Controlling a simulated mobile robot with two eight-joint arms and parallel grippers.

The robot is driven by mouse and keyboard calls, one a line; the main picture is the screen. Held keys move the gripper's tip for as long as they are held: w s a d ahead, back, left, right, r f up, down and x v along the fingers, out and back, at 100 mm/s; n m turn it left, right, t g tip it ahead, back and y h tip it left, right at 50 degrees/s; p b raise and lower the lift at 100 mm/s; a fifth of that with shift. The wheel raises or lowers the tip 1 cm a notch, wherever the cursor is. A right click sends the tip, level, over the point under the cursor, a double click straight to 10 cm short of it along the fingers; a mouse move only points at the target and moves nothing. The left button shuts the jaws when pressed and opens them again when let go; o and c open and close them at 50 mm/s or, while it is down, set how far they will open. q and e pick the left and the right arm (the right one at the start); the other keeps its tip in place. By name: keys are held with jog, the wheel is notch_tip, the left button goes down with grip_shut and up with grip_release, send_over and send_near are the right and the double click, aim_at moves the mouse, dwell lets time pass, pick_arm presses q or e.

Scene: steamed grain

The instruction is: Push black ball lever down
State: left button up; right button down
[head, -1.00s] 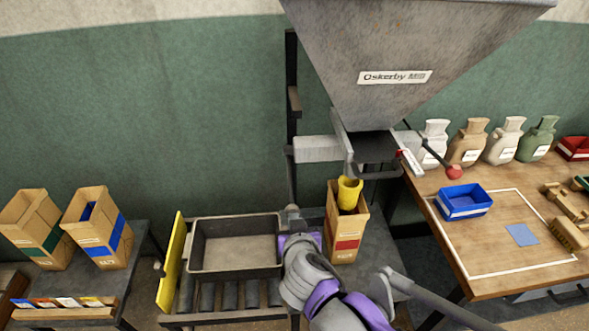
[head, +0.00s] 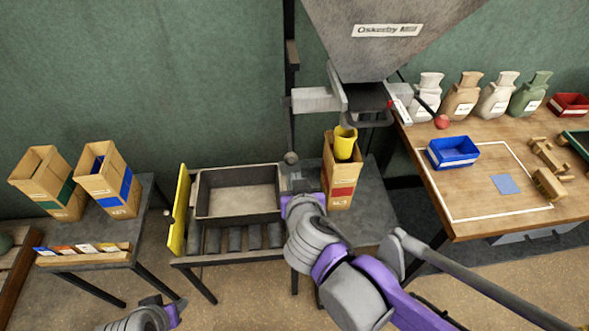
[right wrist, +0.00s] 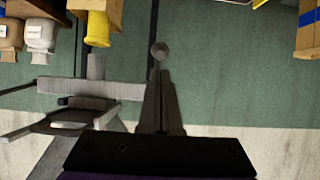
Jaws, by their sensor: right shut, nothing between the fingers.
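The lever's dark ball (head: 291,157) sits at the lower end of a dark rod, in front of the green wall and above the tray's right end. It shows as a round grey knob in the right wrist view (right wrist: 160,49). My right gripper (head: 296,180) is shut and empty, just below and in front of the ball in the head view. In the right wrist view its closed fingers (right wrist: 160,78) point at the ball. I cannot tell whether they touch it. My left gripper (head: 168,305) is partly in view at the bottom left; its jaws are unclear.
A grey tray (head: 203,198) stands on the roller table beside a yellow plate (head: 180,212). A cardboard box (head: 341,190) with a yellow tube (head: 345,143) stands right of my right gripper, under the hopper (head: 365,50). A wooden table (head: 470,228) is at the right.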

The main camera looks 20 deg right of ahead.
jog(key=shift+p+v, duration=0.45)
jog(key=shift+v, duration=2.1)
jog(key=shift+s+f, duration=0.1)
jog(key=shift+f, duration=0.05)
